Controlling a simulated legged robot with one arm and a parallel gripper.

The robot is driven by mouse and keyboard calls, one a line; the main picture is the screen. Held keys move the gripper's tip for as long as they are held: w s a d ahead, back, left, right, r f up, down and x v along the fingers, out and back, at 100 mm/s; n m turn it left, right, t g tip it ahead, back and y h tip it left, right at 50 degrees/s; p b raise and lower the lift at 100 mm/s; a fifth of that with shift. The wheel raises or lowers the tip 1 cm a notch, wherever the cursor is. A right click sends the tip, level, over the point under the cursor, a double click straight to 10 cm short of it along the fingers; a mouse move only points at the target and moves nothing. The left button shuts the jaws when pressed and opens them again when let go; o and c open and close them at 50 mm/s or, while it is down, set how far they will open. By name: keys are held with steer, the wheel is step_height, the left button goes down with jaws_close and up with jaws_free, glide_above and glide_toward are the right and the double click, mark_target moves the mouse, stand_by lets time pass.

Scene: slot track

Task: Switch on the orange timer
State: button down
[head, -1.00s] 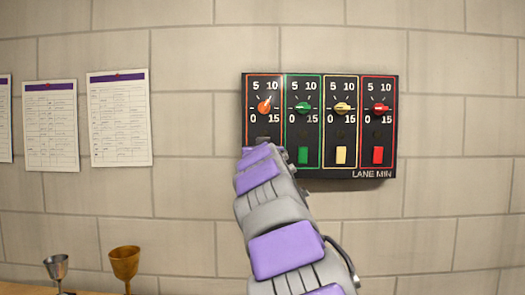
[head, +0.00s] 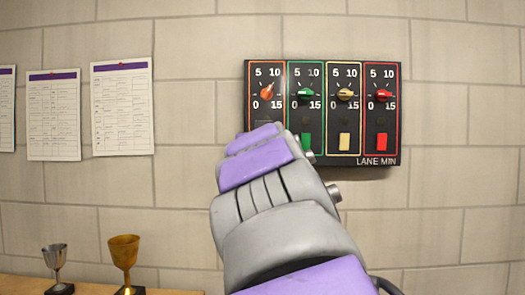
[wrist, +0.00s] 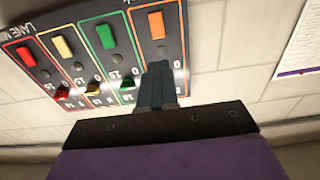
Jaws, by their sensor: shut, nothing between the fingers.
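The orange timer is the leftmost column of a black wall panel in the head view. Its orange dial (head: 267,92) has its pointer up and right, towards the 10. My arm covers the lower part of this column there. In the wrist view the panel appears turned over, and the orange button (wrist: 156,24) shows clear of my gripper. A dark, unlit round lamp (wrist: 163,48) lies between the button and my fingertips. My gripper (wrist: 158,68) is shut and empty in front of the orange column, hiding its dial. I cannot tell whether it touches the panel.
The green (head: 304,92), yellow (head: 345,94) and red (head: 383,95) timers stand to the right, each with a button below. Paper sheets (head: 122,108) hang on the block wall at left. Two cups, one silver (head: 56,258) and one gold (head: 124,254), stand on a ledge below.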

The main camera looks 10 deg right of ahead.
steer(key=shift+b+v, duration=0.45)
steer(key=shift+v, duration=1.4)
steer(key=shift+w+f, duration=0.1)
steer(key=shift+w+d+f+t+b, duration=0.2)
steer(key=shift+w+b, duration=0.2)
steer(key=shift+w, duration=0.35)
steer(key=shift+w+d+f+t+b, duration=0.1)
steer(key=shift+w+d+f+b, duration=0.1)
steer(key=shift+w+b, duration=0.35)
steer(key=shift+w, duration=0.3)
steer(key=p+x, duration=0.4)
steer(key=x, duration=0.9)
steer(key=shift+w+d+p, duration=0.15)
steer(key=shift+w+p, duration=0.2)
steer(key=shift+p, duration=0.05)
steer(key=shift+r, duration=0.15)
